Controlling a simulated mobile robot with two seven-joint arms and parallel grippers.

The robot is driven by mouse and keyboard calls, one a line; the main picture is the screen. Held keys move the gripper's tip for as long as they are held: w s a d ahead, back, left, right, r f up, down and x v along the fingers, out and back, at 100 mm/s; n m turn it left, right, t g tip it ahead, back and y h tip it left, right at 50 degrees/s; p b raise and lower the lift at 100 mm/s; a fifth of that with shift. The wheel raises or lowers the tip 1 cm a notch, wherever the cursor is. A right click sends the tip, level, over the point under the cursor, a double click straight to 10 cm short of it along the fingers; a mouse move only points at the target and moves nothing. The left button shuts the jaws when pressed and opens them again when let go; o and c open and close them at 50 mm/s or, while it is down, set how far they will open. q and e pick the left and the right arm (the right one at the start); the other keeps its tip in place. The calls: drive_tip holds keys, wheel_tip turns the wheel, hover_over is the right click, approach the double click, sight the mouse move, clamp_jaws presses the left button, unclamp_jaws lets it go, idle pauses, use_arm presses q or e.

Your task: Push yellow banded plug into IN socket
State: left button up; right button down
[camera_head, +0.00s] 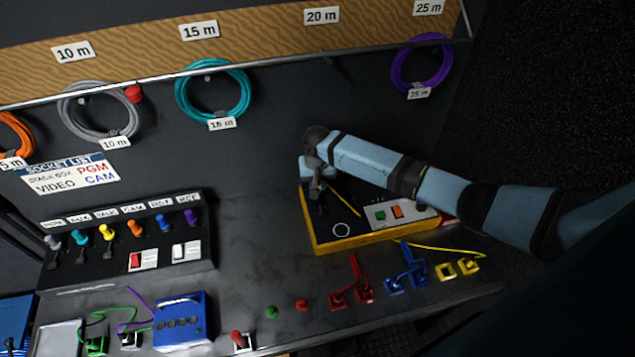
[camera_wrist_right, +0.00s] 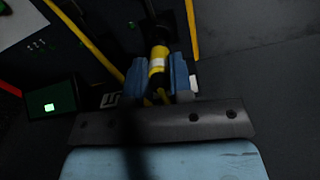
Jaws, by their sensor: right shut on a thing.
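My right gripper (camera_head: 318,190) is over the left part of a black box with a yellow rim (camera_head: 372,240). In the right wrist view its two blue fingers (camera_wrist_right: 158,82) are shut on a dark plug with a yellow band (camera_wrist_right: 157,58). The plug's far end points toward the top of that view, at a dark part of the box. I cannot tell whether its tip is in a socket. The IN socket cannot be made out; a pale mark beside the left finger is too small to read. My left gripper is not in view.
Red (camera_head: 351,284), blue (camera_head: 407,272) and yellow (camera_head: 457,267) connectors lie in front. A switch panel (camera_head: 125,240) stands left. Bare table lies between it and the box.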

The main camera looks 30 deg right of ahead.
drive_tip(key=shift+f, duration=0.25)
drive_tip(key=shift+f, duration=0.2)
drive_tip(key=shift+f+b, duration=0.35)
drive_tip(key=shift+f, duration=0.3)
drive_tip(key=shift+f, duration=0.2)
drive_tip(key=c, duration=0.9)
unclamp_jaws()
